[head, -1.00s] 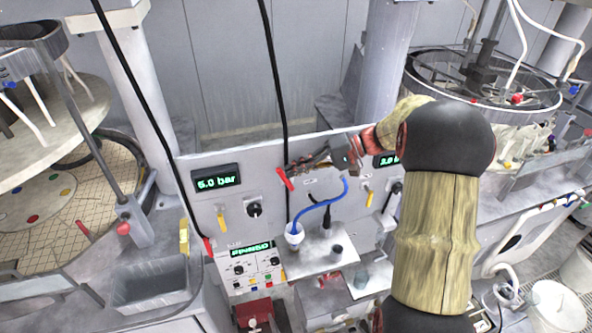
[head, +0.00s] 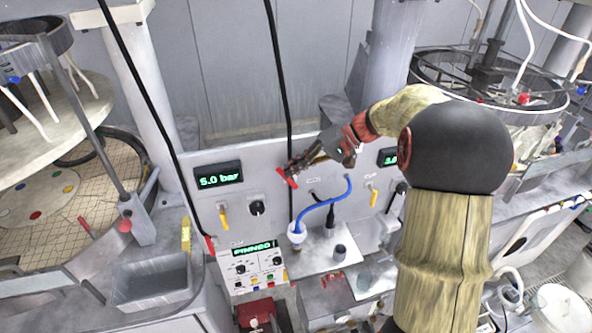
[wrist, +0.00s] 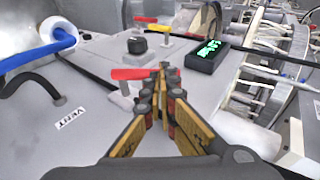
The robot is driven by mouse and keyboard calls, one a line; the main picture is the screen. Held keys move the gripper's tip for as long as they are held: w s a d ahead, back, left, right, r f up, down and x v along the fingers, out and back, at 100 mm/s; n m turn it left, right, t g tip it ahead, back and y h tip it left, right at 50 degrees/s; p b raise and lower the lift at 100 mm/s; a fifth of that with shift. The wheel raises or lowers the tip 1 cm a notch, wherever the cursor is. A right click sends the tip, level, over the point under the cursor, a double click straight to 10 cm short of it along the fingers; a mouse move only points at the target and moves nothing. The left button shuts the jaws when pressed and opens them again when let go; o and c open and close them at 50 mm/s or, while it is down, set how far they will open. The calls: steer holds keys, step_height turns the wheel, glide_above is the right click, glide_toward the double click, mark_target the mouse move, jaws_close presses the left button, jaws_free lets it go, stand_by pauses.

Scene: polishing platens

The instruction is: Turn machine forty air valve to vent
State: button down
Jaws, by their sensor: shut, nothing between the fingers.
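A red valve lever (head: 287,179) sits on the upright grey panel, left of the blue hose's upper end. In the wrist view the red lever (wrist: 138,73) lies just left of my fingertips, on a pale stem. My gripper (head: 294,167) is shut and empty, its tips at or very near the lever; I cannot tell whether they touch. In the wrist view my gripper (wrist: 164,72) points along the panel past the lever. A VENT label (wrist: 72,118) is on the panel to the lower left in that view. The machine's number is not readable.
A pressure display (head: 218,180), a yellow lever (head: 223,217) and a black knob (head: 256,207) are on the panel to the left. A blue hose (head: 322,205) loops below my gripper. A black cable (head: 281,90) hangs close to the lever. A lower control box (head: 254,265) juts forward.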

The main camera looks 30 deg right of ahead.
steer(key=shift+w+a+f+g+h+b, duration=0.15)
steer(key=shift+a+g+h+b, duration=0.25)
steer(key=shift+a+h, duration=0.7)
steer(key=h, duration=0.1)
steer(key=a+h, duration=0.1)
steer(key=shift+w+a+f+n+g+h, duration=0.2)
steer(key=shift+n+g+h, duration=0.1)
steer(key=shift+h, duration=0.1)
steer(key=a+f+h, duration=0.1)
steer(key=h, duration=0.1)
steer(key=f+h, duration=0.1)
steer(key=h, duration=0.1)
steer(key=shift+w+a+f+g, duration=0.15)
steer(key=shift+a+g, duration=0.25)
steer(key=shift+a+f, duration=0.1)
steer(key=shift+a, duration=0.05)
steer(key=p, duration=0.2)
glide_toward(282, 173)
steer(key=shift+a+r, duration=0.55)
steer(key=shift+a, duration=0.35)
